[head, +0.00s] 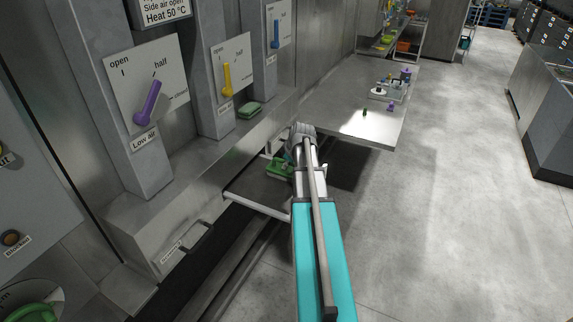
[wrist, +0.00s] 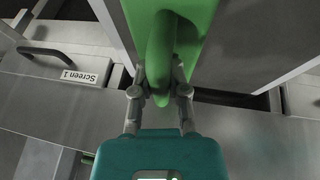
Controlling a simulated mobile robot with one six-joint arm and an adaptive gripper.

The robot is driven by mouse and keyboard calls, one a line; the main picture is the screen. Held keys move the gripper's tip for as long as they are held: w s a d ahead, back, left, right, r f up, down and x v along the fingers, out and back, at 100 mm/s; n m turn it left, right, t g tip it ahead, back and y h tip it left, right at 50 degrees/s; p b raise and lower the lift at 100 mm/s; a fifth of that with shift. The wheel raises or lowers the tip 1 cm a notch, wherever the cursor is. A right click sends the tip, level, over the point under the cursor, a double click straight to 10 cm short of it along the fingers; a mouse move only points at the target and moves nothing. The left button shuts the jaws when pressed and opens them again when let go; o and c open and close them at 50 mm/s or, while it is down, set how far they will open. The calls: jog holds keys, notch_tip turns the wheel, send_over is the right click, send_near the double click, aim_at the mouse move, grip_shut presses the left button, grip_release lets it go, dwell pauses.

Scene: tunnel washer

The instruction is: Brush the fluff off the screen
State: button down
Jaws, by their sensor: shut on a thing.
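My gripper (wrist: 160,88) is shut on the handle of a green brush (wrist: 190,30) in the wrist view. In the head view the green brush (head: 279,169) shows just left of my gripper (head: 293,165), partly hidden by my arm. It is over a pulled-out screen, a dark flat panel (head: 258,186) with a pale frame; its grey surface (wrist: 245,45) also shows in the wrist view. I cannot tell whether the bristles touch it. I cannot make out fluff on the visible part. A label reading Screen 1 (wrist: 80,76) sits beside a dark handle.
A closed drawer front with a handle (head: 188,240) is at the lower left. Purple (head: 150,105) and yellow (head: 227,80) levers are on the panels above, with a green and tan block (head: 250,110) on the ledge. A metal table (head: 345,100) stands beyond.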

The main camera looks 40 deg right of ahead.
aim_at(280, 174)
jog(key=shift+s+a, duration=0.1)
jog(key=shift+a, duration=0.05)
jog(key=shift+s+a+f, duration=0.1)
jog(key=shift+s+a, duration=0.25)
jog(key=shift+a, duration=0.4)
jog(key=shift+s+a, duration=0.35)
jog(key=shift+a, duration=0.4)
jog(key=shift+s+a, duration=0.3)
jog(key=shift+a, duration=0.5)
jog(key=shift+s+a, duration=0.3)
jog(key=shift+a, duration=0.5)
jog(key=shift+a, duration=0.15)
jog(key=shift+s+a+f, duration=0.1)
jog(key=shift+s+a, duration=0.3)
jog(key=shift+a, duration=0.35)
jog(key=shift+s+a, duration=0.35)
jog(key=shift+a, duration=0.4)
jog(key=shift+a, duration=0.15)
